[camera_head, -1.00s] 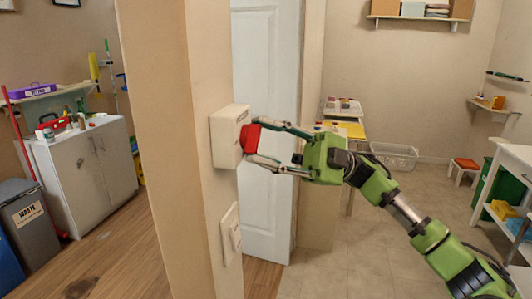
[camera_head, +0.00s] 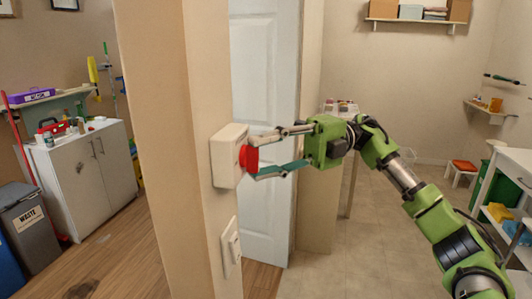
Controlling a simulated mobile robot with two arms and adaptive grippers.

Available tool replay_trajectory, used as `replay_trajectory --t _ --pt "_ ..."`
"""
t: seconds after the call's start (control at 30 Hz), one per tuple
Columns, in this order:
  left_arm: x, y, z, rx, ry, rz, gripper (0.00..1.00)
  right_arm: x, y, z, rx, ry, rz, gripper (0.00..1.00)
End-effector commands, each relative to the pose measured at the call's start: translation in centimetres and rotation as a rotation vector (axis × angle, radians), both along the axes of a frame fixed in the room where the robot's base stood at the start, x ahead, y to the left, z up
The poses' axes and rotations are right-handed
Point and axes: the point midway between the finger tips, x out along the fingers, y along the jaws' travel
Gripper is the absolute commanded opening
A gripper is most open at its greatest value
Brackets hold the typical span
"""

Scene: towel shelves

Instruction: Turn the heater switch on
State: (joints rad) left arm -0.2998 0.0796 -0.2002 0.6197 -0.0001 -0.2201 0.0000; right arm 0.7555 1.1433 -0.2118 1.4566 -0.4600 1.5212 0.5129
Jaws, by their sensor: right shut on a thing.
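The heater switch is a white box (camera_head: 226,156) with a red knob (camera_head: 250,157), fixed to the narrow wall end in the head view. My right gripper (camera_head: 256,156) comes in from the right, with one finger above and one below the red knob. It is shut on the knob, and the fingertips partly hide it. My left gripper is not in view.
A second white wall plate (camera_head: 230,247) sits below the switch box. A white door (camera_head: 262,100) stands behind my right gripper. A grey cabinet (camera_head: 85,170) and a waste bin (camera_head: 30,225) are at the left.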

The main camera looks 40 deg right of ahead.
Motion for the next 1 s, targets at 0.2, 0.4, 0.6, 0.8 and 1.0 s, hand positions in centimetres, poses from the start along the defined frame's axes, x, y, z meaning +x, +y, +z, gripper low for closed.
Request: replay_trajectory --t 0.2,0.4,0.6,0.8,1.0 --pt "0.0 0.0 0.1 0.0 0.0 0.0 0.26 0.0 0.0 -0.1 -0.01 -0.007 0.001 0.14" --pt "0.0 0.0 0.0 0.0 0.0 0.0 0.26 0.0 0.0 -0.1 -0.01 -0.008 0.001 0.14" --pt "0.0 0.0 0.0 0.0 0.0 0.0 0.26 0.0 0.0 -0.1 -0.01 -0.007 0.001 0.53" --pt "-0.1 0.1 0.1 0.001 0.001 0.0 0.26 0.0 0.0 0.0 -0.008 -0.006 0.0 0.53" --pt "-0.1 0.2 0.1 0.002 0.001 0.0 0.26 0.0 -1.3 0.0 -0.008 -0.006 -0.002 0.53"
